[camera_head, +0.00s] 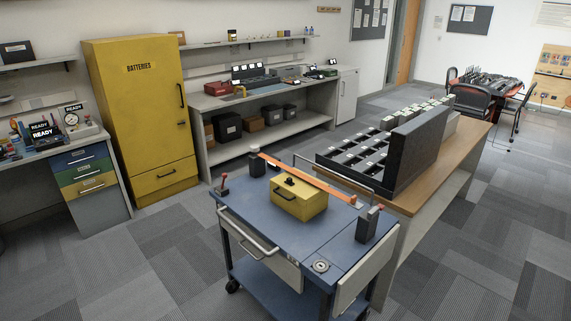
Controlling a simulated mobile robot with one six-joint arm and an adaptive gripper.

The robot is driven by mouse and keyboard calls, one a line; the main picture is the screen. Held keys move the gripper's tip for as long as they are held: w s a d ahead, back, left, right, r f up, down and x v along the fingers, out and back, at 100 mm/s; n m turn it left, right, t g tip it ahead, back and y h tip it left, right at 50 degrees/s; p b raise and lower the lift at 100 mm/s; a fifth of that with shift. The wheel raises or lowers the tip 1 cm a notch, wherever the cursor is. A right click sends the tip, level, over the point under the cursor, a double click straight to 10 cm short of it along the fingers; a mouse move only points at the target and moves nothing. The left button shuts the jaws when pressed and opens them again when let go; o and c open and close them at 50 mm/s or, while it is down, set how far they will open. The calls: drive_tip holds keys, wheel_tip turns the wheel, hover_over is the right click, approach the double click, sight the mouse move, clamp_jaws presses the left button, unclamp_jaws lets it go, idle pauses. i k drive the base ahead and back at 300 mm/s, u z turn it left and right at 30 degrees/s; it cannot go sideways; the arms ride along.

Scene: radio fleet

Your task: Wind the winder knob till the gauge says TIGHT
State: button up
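A blue cart (262,233) stands in the front middle. A yellow case (312,207) with a dark handle and a black knob-like part (290,181) on top sits on it. An orange strap (305,180) runs above the case from a dark post (256,165) at the back left towards the right edge. A dark upright block (367,225) with a red tip stands at the right; I cannot tell whether this is the winder. A small round dial-like fitting (320,266) lies near the front corner; no word is readable on it. My gripper is not in view.
A wooden-topped bench (405,204) with a rack of grey slots (362,157) stands close behind the cart. A yellow BATTERIES cabinet (140,120) and a left bench with a round dial (72,119) and READY signs stand further back. Carpet (165,265) left of the cart is clear.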

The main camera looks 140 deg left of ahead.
sight(253, 148)
drive_tip(key=u, duration=1.75)
drive_tip(key=i, duration=0.1)
drive_tip(key=u, duration=3.15)
drive_tip(key=i, duration=0.45)
drive_tip(key=z, duration=0.1)
